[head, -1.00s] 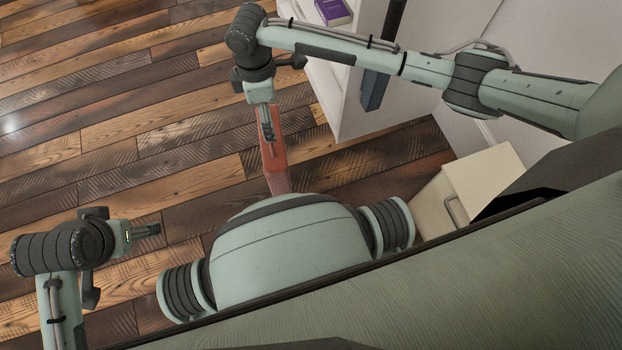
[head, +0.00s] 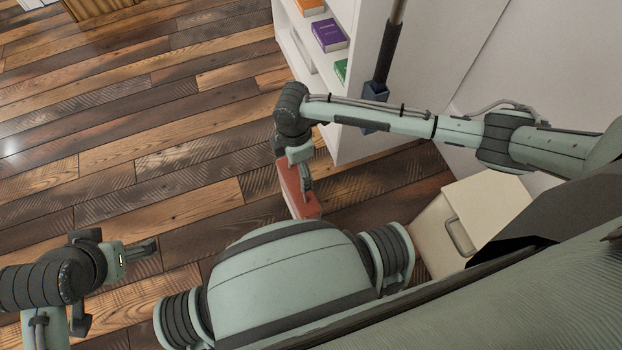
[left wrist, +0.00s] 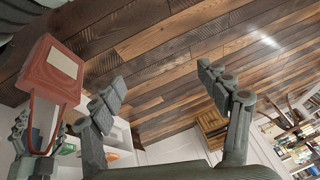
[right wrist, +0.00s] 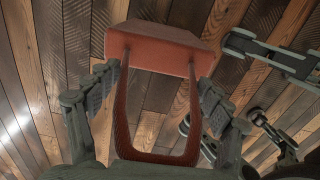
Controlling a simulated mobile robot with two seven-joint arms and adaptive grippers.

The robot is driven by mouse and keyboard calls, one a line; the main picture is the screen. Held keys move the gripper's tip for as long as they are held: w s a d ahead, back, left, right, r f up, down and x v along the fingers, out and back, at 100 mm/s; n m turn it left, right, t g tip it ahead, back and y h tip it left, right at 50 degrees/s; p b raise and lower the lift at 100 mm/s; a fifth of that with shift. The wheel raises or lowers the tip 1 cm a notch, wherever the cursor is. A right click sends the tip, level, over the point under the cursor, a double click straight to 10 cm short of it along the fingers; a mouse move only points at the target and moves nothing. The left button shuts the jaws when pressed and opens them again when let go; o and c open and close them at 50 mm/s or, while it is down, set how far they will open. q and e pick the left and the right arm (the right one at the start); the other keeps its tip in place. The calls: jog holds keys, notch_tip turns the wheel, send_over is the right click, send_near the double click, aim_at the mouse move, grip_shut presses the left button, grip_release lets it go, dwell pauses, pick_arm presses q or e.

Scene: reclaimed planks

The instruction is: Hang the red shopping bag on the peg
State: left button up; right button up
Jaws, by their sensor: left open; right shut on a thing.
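The red shopping bag (head: 289,189) hangs from my right gripper (head: 306,187), beside my base and above the floor. In the right wrist view its body (right wrist: 160,47) is beyond the fingers and its two handle straps run back between them. My right gripper (right wrist: 155,100) is shut on the handle; the exact grip is hard to see. The left wrist view also shows the bag (left wrist: 50,72), with a pale label on it. My left gripper (head: 150,247) is open and empty, well apart from the bag; its spread fingers show in the left wrist view (left wrist: 160,85). I cannot make out the peg.
A white shelf unit (head: 352,140) with books, one of them purple (head: 329,35), stands beyond my right arm. A dark pole with a blue-grey block (head: 375,92) is by its side. A cream cabinet (head: 490,208) stands near my right side. The plank floor (head: 120,140) is clear at left.

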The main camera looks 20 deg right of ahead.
aim_at(298, 189)
jog(key=shift+s+d+f, duration=0.25)
jog(key=shift+d+f, duration=0.15)
jog(key=shift+d, duration=0.25)
jog(key=shift+s+d+f, duration=0.25)
jog(key=shift+d+f, duration=0.15)
jog(key=shift+d, duration=0.2)
jog(key=shift+s+d+f, duration=0.1)
jog(key=shift+d+f, duration=0.05)
jog(key=shift+d, duration=0.05)
pick_arm(q)
jog(key=shift+w+d+r+t, duration=0.15)
jog(key=shift+w+d+t, duration=0.15)
jog(key=shift+w, duration=0.05)
pick_arm(e)
notch_tip(298, 189, down, 4)
jog(key=shift+r, duration=0.2)
jog(key=shift+f, duration=0.1)
pick_arm(q)
jog(key=shift+w, duration=0.1)
pick_arm(e)
jog(key=o, duration=1.9)
jog(key=shift+c, duration=0.2)
jog(key=shift+d, duration=0.1)
